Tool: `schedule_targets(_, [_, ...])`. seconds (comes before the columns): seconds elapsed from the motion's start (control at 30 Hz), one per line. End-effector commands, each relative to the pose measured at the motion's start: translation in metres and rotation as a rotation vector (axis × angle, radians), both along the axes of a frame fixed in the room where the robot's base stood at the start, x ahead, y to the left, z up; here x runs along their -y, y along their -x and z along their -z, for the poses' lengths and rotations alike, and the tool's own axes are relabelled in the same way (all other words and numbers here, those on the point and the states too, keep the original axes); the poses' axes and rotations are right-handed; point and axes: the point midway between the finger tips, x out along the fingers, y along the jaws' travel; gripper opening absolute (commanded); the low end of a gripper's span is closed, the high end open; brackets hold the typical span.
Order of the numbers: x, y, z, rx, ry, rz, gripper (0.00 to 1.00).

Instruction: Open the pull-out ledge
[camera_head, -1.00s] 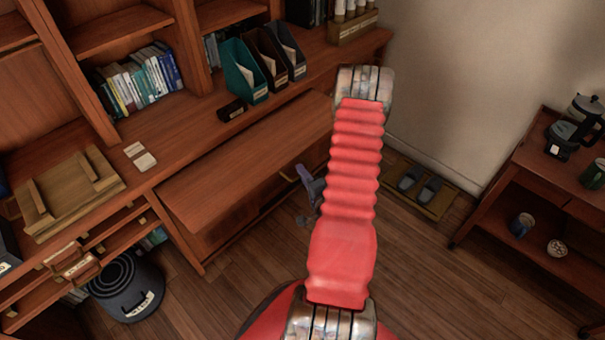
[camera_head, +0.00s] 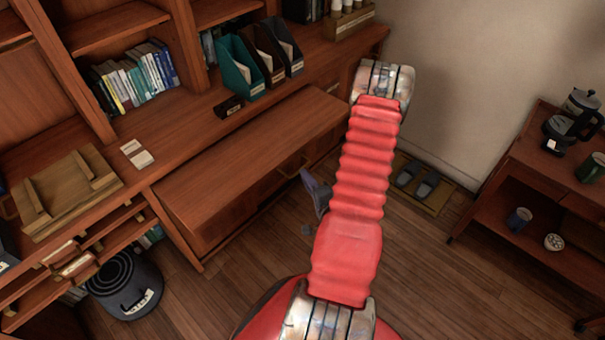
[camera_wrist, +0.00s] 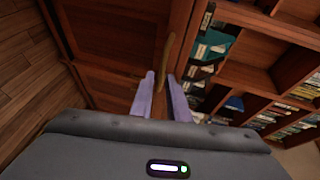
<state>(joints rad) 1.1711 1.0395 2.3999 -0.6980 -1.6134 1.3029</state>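The pull-out ledge (camera_head: 250,150) is a wide reddish-brown board below the desk top. Its broad upper face shows, standing out in front of the desk. A brass handle (camera_head: 292,166) is on its front, near the right end. My gripper (camera_head: 314,190) is just right of and in front of the handle, partly hidden by my red arm. In the wrist view, the two pale purple fingers (camera_wrist: 162,98) are spread apart.
Magazine files (camera_head: 240,65) and a small dark box (camera_head: 229,107) stand on the desk behind the ledge. A wooden stand (camera_head: 70,190) is at left, with a black bin (camera_head: 125,285) below. A trolley (camera_head: 535,165) is at right. The floor in front is partly clear.

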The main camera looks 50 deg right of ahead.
Motion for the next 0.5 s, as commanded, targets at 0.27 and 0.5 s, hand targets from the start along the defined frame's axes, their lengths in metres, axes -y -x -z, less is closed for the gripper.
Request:
schedule_targets(0.27, [-0.016,0.034,-0.006,-0.001,-0.003,0.004,0.15])
schedule_targets(0.5, [-0.028,0.057,-0.010,-0.003,-0.004,0.003,0.15])
